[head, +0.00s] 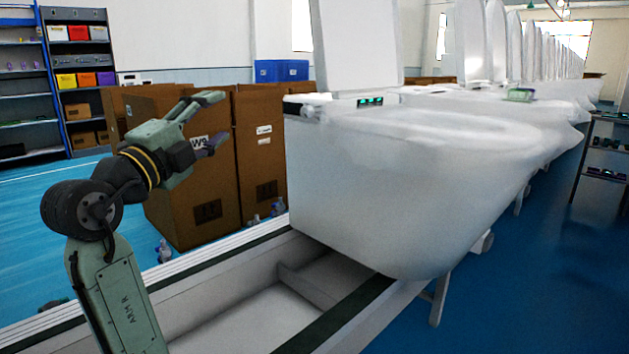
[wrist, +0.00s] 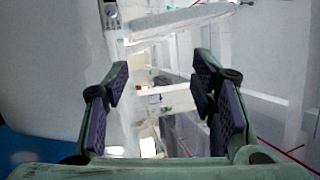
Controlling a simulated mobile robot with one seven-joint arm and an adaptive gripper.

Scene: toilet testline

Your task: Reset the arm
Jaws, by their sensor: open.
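My gripper (head: 217,121) is raised at the left in the head view, with its fingers spread apart and pointing right. Nothing is between the fingers. In the wrist view the two fingers with dark purple pads frame an empty gap (wrist: 160,100). The gripper is left of the nearest white toilet (head: 400,180) and apart from it. Cardboard boxes stand behind the gripper. My arm rises bent from the lower left of the head view.
Large cardboard boxes (head: 185,215) stand behind the line. The toilets sit in a row on a white rail frame (head: 240,318) running back to the right. A shelf rack (head: 28,95) is at the far left, and a dark shelf (head: 606,150) at the right. Blue floor (head: 500,290) is clear at the right.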

